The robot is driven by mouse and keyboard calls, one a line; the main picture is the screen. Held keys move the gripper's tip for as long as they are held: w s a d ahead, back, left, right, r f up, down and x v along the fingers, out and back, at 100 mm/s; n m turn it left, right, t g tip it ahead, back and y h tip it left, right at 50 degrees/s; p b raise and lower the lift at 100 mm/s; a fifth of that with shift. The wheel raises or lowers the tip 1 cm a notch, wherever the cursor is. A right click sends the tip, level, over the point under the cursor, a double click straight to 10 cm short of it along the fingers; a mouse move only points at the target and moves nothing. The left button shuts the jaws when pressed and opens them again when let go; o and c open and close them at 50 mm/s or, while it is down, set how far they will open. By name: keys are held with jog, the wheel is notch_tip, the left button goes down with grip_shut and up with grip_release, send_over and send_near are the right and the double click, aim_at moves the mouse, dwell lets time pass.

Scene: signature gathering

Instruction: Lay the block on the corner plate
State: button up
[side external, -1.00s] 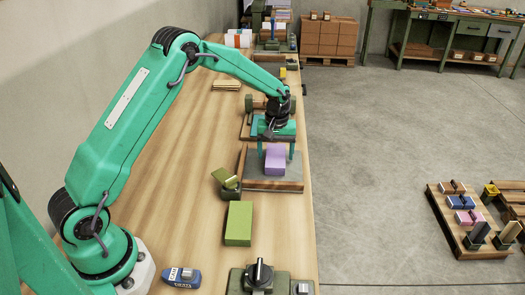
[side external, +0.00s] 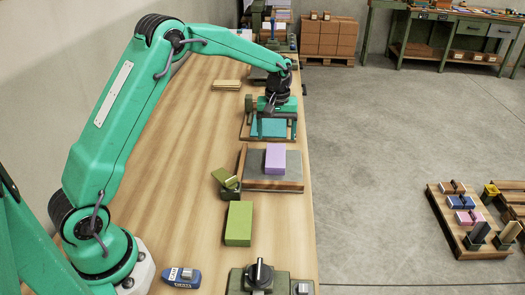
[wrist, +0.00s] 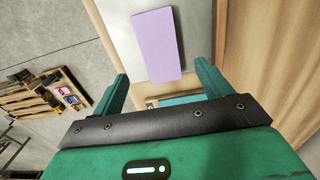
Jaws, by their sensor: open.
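The purple block (side external: 275,157) lies flat on the grey corner plate (side external: 253,165), which has wooden edging along its left and front sides. The block also shows in the wrist view (wrist: 157,45), resting on the pale plate (wrist: 197,35). My gripper (side external: 274,132) is open and empty, raised behind the block in the side view and apart from it. In the wrist view, the block lies beyond the two spread fingers (wrist: 160,75). The far edge of the plate is partly out of the wrist view.
A green block (side external: 238,223) and a small green open box (side external: 228,182) are on the bench in front. A teal-topped fixture (side external: 268,127) stands behind the plate, under my gripper. A blue stapler-like object (side external: 181,278) and a dark-knobbed device (side external: 259,274) are nearest.

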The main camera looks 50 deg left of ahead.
notch_tip(320, 180, up, 5)
jog(key=shift+f, duration=0.1)
dwell(0.7)
jog(key=s+d+r+m+t, duration=0.1)
jog(key=s+d+r+m, duration=0.1)
jog(key=s+r, duration=0.5)
jog(key=s+d+r+m+t, duration=0.2)
jog(key=s+r, duration=0.3)
jog(key=s, duration=0.3)
jog(key=s+d+f+m+t, duration=0.1)
jog(key=s+m, duration=0.1)
jog(key=s, duration=0.6)
jog(key=s+d+f+m+t, duration=0.1)
jog(key=s+m, duration=0.2)
jog(key=s, duration=0.5)
jog(key=shift+s+t, duration=0.3)
jog(key=shift+s, duration=0.05)
